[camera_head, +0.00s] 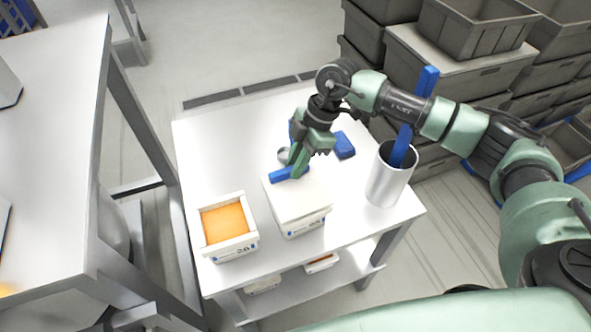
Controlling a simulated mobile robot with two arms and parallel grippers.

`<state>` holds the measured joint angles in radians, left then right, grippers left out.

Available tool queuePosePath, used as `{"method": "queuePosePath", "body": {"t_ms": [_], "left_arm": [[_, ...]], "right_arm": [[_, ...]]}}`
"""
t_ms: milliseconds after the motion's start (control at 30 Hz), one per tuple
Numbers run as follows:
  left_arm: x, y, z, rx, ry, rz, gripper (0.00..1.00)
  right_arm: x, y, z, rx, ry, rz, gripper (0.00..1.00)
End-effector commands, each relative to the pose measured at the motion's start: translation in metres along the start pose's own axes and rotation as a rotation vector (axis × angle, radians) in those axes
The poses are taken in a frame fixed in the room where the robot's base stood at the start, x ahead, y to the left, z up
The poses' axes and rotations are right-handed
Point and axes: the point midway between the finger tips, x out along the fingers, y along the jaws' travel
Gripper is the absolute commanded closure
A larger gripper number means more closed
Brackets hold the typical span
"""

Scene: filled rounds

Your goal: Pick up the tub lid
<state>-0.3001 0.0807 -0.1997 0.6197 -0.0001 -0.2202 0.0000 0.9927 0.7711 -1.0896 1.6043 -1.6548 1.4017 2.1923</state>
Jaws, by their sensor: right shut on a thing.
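The white square tub lid (300,201) lies flat over a white tub (306,227) marked 25, in the middle of the table. I cannot make out a clear gap between them. A blue bar (281,176) shows at the lid's far edge. My right gripper (297,172) points down at this bar and is shut on it; its fingertips partly hide the bar. My left gripper is not in view.
An open tub (247,245) marked 26 with orange contents (225,222) stands left of the lidded tub. A metal canister (387,188) holding a blue stick (404,147) stands right. A blue block (344,145) lies behind. The table's (205,145) left back is clear.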

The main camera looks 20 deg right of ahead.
Motion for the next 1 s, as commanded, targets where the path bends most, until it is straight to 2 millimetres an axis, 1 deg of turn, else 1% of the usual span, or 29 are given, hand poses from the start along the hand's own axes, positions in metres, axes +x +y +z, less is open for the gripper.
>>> {"method": "queuePosePath", "body": {"t_ms": [167,400,600,700,800,1000], "left_arm": [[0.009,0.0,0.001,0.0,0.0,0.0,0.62],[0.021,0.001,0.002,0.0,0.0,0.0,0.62],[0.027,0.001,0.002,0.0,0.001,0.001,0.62],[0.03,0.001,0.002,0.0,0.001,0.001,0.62],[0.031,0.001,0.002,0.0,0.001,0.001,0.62],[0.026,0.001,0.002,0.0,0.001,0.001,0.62]], "right_arm": [[-0.033,0.002,-0.013,-0.002,0.001,0.007,1.0],[-0.088,0.001,-0.036,-0.002,0.001,0.008,1.0],[-0.129,0.001,-0.054,-0.003,0.001,0.006,1.0],[-0.145,0.0,-0.06,-0.002,0.001,0.005,1.0],[-0.157,0.001,-0.065,0.0,0.001,0.004,1.0],[-0.173,0.0,-0.072,0.0,0.0,0.002,1.0]]}}
